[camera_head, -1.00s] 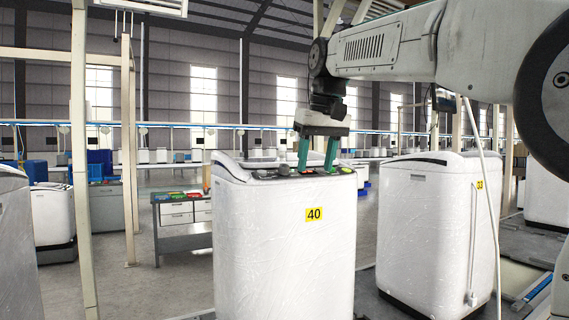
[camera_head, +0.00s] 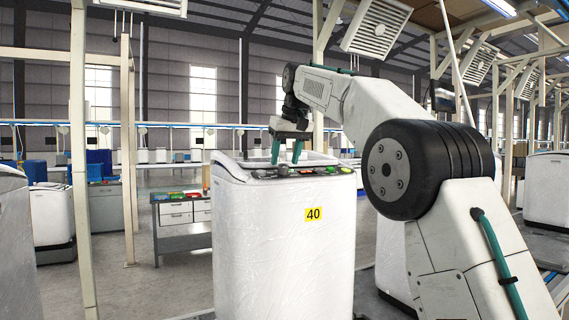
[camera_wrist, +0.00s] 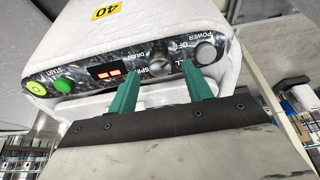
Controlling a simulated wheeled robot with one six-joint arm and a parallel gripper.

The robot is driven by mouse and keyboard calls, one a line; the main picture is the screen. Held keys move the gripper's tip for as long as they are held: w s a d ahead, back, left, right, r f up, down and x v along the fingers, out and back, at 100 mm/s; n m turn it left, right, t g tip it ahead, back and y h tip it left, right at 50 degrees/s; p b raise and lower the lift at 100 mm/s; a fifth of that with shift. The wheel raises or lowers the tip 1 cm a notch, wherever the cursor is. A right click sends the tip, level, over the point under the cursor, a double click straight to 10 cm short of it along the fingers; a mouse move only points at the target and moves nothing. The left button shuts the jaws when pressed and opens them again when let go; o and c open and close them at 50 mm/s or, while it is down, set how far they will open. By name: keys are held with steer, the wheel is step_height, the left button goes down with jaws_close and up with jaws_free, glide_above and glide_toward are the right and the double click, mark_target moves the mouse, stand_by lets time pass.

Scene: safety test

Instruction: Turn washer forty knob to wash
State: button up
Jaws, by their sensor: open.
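The white washer (camera_head: 285,240) with the yellow 40 label (camera_head: 313,214) stands in the middle of the head view. In the wrist view its dark panel appears upside down. A grey mode knob (camera_wrist: 160,68) sits between the red display (camera_wrist: 108,72) and the POWER knob (camera_wrist: 205,53). "DRAIN" and part of "SPIN" show beside it; no WASH mark is readable. My gripper (camera_head: 286,162) is open over the panel, and its green fingers (camera_wrist: 160,67) appear on either side of the mode knob. I cannot tell whether they touch it.
A green START button (camera_wrist: 63,86) and a yellow button (camera_wrist: 37,88) lie along the same panel. Another white washer (camera_head: 392,255) stands close at the right, mostly behind my arm. A workbench (camera_head: 180,215) with drawers is behind at the left.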

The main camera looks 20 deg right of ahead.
steer(key=shift+x, duration=1.15)
steer(key=c, duration=1)
